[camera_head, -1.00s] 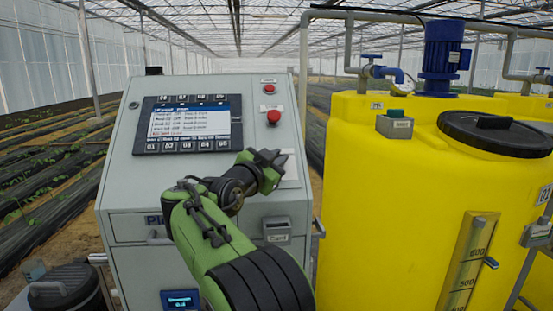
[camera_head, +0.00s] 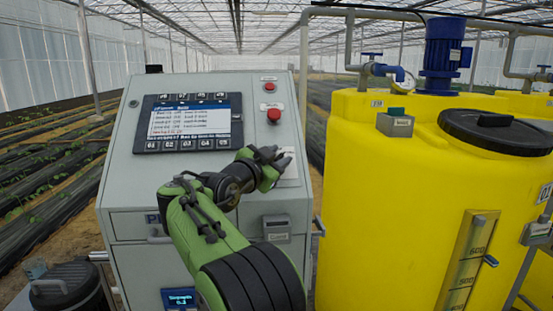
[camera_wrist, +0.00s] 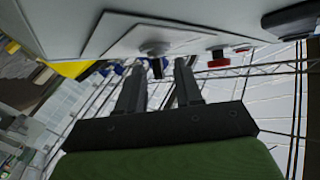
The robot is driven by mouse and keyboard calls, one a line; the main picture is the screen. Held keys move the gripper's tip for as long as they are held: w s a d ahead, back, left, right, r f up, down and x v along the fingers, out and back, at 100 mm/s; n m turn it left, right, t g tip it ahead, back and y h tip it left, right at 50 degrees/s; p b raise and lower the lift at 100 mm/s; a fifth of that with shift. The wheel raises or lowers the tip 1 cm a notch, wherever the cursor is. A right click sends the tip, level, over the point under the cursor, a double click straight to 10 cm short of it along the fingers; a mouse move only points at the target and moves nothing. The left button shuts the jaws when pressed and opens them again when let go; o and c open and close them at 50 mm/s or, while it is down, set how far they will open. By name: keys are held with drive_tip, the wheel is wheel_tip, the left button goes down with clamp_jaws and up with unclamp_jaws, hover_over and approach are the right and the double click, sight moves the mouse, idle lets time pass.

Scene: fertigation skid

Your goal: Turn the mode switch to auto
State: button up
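The mode switch (camera_wrist: 155,48) shows in the wrist view as a round grey base with a short black handle, mounted on a light plate (camera_wrist: 116,38) on the cabinet face. My gripper (camera_wrist: 159,66) is open, with one dark finger on each side of the switch handle. Gaps show between the handle and both fingers, so I see no grip on it. In the head view my gripper (camera_head: 272,160) is at the right side of the grey control cabinet (camera_head: 125,185), in front of the plate (camera_head: 291,172). It hides the switch there, and the switch's setting cannot be read.
A red mushroom button (camera_head: 273,115) and a small red button (camera_head: 269,86) sit above my gripper. A display (camera_head: 190,123) with a key row is to the left. A yellow tank (camera_head: 370,200) stands close on the right.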

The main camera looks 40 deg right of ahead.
drive_tip(key=v, duration=1.5)
drive_tip(key=shift+s+a+b, duration=0.2)
drive_tip(key=shift+a+b, duration=0.1)
drive_tip(key=shift+a, duration=0.05)
